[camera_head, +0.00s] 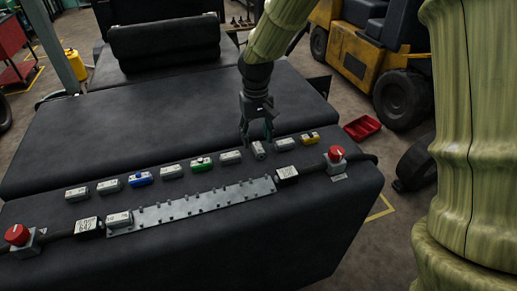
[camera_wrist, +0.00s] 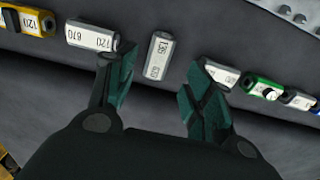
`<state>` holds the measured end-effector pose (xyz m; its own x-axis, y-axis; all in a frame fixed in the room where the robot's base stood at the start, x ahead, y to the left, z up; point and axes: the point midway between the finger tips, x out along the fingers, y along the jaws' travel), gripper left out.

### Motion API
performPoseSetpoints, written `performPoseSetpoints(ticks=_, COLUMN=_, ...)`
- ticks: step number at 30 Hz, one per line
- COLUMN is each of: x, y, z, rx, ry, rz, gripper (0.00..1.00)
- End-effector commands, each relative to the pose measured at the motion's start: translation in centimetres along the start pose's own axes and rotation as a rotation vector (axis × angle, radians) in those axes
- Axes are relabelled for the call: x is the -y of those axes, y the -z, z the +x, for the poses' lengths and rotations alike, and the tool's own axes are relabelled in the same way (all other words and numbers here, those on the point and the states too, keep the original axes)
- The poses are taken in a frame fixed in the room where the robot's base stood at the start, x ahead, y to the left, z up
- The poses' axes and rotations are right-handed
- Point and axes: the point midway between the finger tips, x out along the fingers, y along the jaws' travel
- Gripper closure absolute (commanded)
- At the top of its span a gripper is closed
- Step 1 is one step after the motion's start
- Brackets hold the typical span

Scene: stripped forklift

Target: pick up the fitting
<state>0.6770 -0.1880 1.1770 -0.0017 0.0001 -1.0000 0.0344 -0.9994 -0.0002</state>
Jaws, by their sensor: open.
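A small grey-white fitting (camera_head: 259,150) with a printed label lies on the black padded surface, turned relative to its row. In the wrist view this fitting (camera_wrist: 158,55) lies between and just beyond the fingertips, its long side running roughly along the fingers. My gripper (camera_head: 257,139) is above it, pointing down. In the wrist view my gripper (camera_wrist: 162,72) has its two green fingers spread apart, with nothing held between them. Its left fingertip appears close to a neighbouring grey fitting (camera_wrist: 90,37), and its right one overlaps another grey fitting (camera_wrist: 222,74). Contact cannot be told.
The row also holds a yellow fitting (camera_head: 309,137), a green one (camera_head: 201,164) and a blue one (camera_head: 141,179). A studded metal rail (camera_head: 190,208) lies in front, with a grey fitting (camera_head: 119,219) at its left end. Red-button boxes (camera_head: 335,157) (camera_head: 20,238) flank it.

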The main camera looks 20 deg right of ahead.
Motion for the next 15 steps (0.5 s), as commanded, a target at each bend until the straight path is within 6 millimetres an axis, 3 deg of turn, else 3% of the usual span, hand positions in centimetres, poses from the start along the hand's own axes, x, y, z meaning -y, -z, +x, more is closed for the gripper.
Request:
performPoseSetpoints(ticks=9, x=-0.4, y=-0.9, z=2.0, rx=-0.003, ry=0.0, rz=0.001, gripper=0.48)
performPoseSetpoints(ticks=15, x=-0.3, y=-0.3, z=4.1, rx=0.0, ry=0.0, rz=-0.001, gripper=0.48)
